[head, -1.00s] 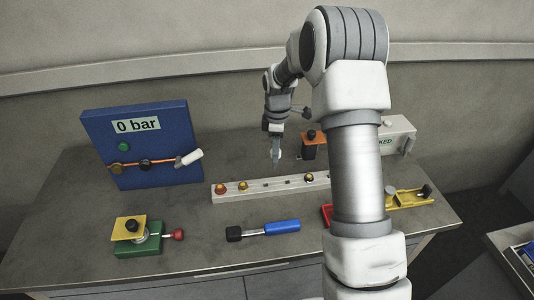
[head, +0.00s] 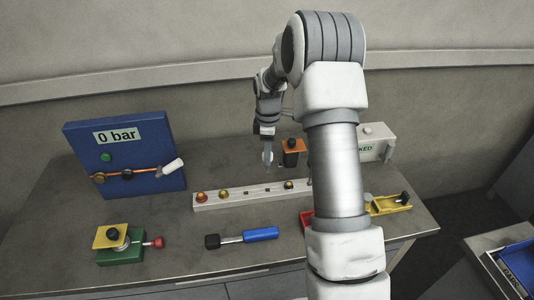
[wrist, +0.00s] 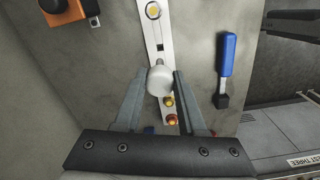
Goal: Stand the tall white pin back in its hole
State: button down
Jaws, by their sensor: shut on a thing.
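The white pin (wrist: 160,80) is between the fingers of my gripper (wrist: 158,88) in the wrist view, with its rounded white head toward the camera. My gripper (head: 268,160) is shut on it and shows above and behind the pale rail (head: 232,199) in the head view. The rail (wrist: 166,65) runs under the pin in the wrist view. A dark square hole (wrist: 160,47) shows just beyond the pin. In the head view, dark holes (head: 246,192) lie mid-rail between the seated pins. The pin's lower end is hidden, so its height and tilt are unclear.
Orange-yellow pins (head: 222,195) stand in the rail's left part, another (head: 289,185) toward its right. A blue-handled tool (head: 260,234) lies in front. The blue gauge panel (head: 125,160) stands left, the orange-topped block (head: 293,147) behind. Bare bench separates them.

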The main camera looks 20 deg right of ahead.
aim_at(268, 172)
jog(key=shift+f, duration=0.1)
jog(key=shift+f+b, duration=1.85)
jog(key=shift+f, duration=0.9)
jog(key=shift+f+b, duration=0.35)
jog(key=shift+f, duration=0.1)
jog(key=shift+f+b, duration=1.65)
jog(key=shift+f, duration=0.95)
jog(key=shift+f, duration=0.15)
jog(key=c, duration=0.8)
grip_release()
jog(key=shift+o, duration=0.2)
jog(key=o, duration=0.5)
